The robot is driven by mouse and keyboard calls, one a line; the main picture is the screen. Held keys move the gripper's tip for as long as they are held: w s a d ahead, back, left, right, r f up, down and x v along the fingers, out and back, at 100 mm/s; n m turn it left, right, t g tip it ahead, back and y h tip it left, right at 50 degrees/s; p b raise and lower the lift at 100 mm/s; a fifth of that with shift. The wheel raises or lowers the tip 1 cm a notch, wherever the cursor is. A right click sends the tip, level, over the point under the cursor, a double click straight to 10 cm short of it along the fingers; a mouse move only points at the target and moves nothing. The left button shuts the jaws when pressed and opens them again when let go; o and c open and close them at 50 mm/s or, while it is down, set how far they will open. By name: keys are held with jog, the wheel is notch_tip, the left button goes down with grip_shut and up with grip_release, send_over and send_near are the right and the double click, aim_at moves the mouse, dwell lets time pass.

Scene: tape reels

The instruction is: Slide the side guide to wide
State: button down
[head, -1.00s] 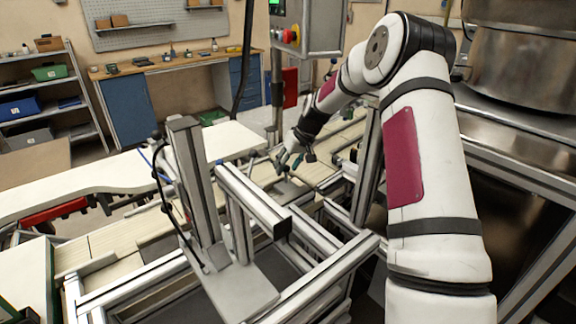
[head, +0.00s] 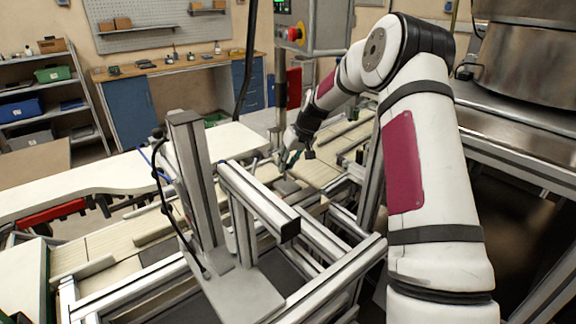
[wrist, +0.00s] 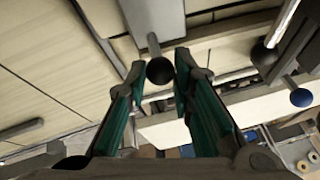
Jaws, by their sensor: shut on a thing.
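The side guide (wrist: 147,28) shows in the wrist view as a grey metal bar over the pale slatted conveyor. A round black knob (wrist: 160,71) is at its near end. My gripper (wrist: 160,66) is shut on this knob, with one teal-and-grey finger on either side of it. In the head view my gripper (head: 287,162) is small and low over the conveyor, beyond the aluminium frame. A grey piece of the guide (head: 287,187) shows just below it. The knob is too small to make out there.
Aluminium rails (head: 262,205) and an upright post (head: 190,180) stand in front of the conveyor. Another black knob (wrist: 264,55) and a blue knob (wrist: 301,98) lie right of my gripper in the wrist view. A control box (head: 315,25) hangs behind.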

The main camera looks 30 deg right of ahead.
jog(key=c, duration=1.4)
grip_release()
jog(key=shift+r, duration=0.15)
jog(key=v, duration=1.1)
jog(key=shift+s+r, duration=0.2)
jog(key=shift+r, duration=0.15)
